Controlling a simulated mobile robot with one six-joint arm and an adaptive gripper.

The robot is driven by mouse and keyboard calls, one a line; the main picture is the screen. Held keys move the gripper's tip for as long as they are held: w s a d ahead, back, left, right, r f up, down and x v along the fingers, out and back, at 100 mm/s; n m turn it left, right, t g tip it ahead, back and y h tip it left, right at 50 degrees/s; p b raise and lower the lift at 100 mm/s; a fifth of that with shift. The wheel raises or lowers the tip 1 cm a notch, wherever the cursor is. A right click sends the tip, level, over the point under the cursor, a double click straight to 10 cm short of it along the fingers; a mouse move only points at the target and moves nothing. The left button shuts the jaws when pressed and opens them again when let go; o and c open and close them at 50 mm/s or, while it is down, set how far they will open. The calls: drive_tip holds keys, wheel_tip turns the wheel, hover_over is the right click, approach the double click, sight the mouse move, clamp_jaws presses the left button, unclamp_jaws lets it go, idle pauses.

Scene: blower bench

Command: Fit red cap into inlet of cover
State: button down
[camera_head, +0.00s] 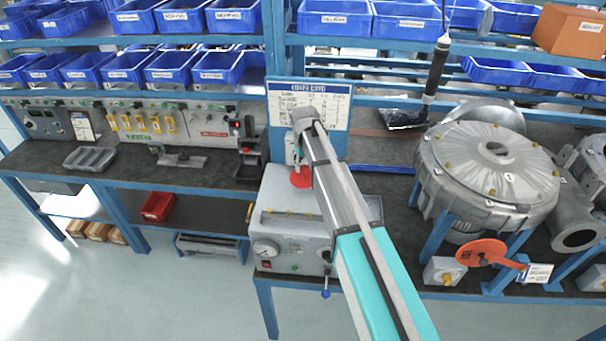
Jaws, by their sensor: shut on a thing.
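My gripper (299,166) hangs at the end of my arm, above the grey test box left of centre. It is shut on the red cap (300,179), which shows as a small red round piece below the fingers; my arm and wrist hide part of it. The cover (455,158) is the large round grey metal housing on a blue stand at the right.
The grey box (285,240) with a gauge stands below my gripper. An orange-red disc with a handle (482,253) is at the bench's front right. A dark tool (436,70) hangs behind the cover's left side. Shelves of blue bins (335,18) run along the back.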

sight(304, 174)
drive_tip(key=shift+w+f+b, duration=0.3)
drive_tip(key=shift+f+b, duration=0.1)
drive_tip(key=shift+w+f+b, duration=0.15)
drive_tip(key=shift+f+b, duration=0.6)
drive_tip(key=shift+a+f+b, duration=0.1)
drive_tip(key=shift+f+b, duration=0.75)
drive_tip(key=shift+f, duration=0.05)
drive_tip(key=shift+f+b, duration=0.35)
drive_tip(key=shift+b, duration=0.05)
drive_tip(key=shift+c, duration=1.2)
unclamp_jaws()
drive_tip(key=shift+r, duration=0.25)
wheel_tip(304, 174, up, 12)
drive_tip(key=p, duration=1.2)
drive_tip(key=shift+r+p, duration=0.15)
drive_tip(key=shift+p, duration=0.25)
